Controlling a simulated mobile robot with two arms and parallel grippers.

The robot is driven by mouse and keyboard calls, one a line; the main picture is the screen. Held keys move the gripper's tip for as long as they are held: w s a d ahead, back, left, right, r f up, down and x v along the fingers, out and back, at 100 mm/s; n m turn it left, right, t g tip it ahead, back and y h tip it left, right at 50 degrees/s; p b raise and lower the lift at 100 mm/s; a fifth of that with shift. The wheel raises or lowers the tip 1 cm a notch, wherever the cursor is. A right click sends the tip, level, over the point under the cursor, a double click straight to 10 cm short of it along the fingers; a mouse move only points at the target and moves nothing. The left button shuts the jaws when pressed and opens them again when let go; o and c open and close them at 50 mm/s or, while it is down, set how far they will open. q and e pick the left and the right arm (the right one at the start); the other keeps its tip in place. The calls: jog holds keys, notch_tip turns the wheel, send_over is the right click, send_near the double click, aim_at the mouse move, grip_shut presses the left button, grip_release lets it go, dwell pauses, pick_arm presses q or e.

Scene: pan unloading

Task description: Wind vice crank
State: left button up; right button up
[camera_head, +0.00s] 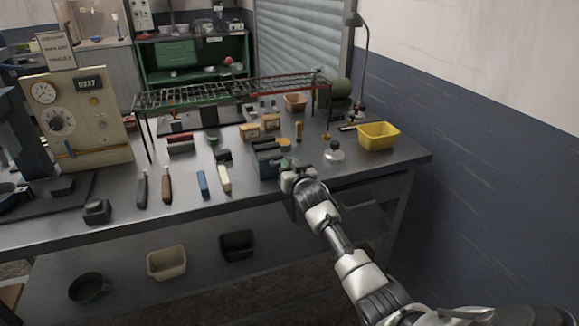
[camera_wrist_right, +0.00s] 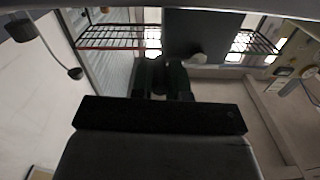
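The vice (camera_head: 265,160) is a dark grey-green block near the front edge of the bench, right of its middle. My right gripper (camera_head: 288,166) is at the right side of the vice, very close to it. The crank cannot be made out and may be hidden by the gripper. A small green part shows at the gripper's tip. In the right wrist view a wide black block fills the lower middle and dark shapes stand beyond it; I cannot tell the fingers' opening or any hold. My left gripper is not in view.
A wire rack (camera_head: 235,92) stands over the back of the bench (camera_head: 330,190). A yellow bin (camera_head: 379,135) and a small flask (camera_head: 334,152) are to the right. A blue block (camera_head: 203,184), a cream block (camera_head: 224,178) and handled tools lie left of the vice.

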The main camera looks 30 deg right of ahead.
grip_shut()
jog(key=shift+r, duration=0.1)
jog(key=n, duration=0.1)
jog(key=r+n+p, duration=0.1)
jog(key=n, duration=0.1)
jog(key=shift+a+r, duration=0.1)
jog(key=shift+a, duration=0.1)
jog(key=n, duration=0.2)
jog(key=r+n, duration=0.1)
jog(key=n, duration=0.1)
jog(key=shift+w+a+p, duration=0.1)
jog(key=shift+a+p, duration=0.25)
jog(key=n, duration=0.2)
jog(key=a+r+n, duration=0.1)
jog(key=n, duration=0.1)
jog(key=shift+w+a+n, duration=0.15)
jog(key=shift+w+n, duration=0.05)
jog(key=shift+n, duration=0.1)
jog(key=shift+w+a+r+n+p, duration=0.15)
jog(key=shift+a+n, duration=0.25)
jog(key=shift+n, duration=0.7)
jog(key=shift+a+n+p, duration=0.2)
jog(key=shift+a+n, duration=0.2)
jog(key=shift+n, duration=0.7)
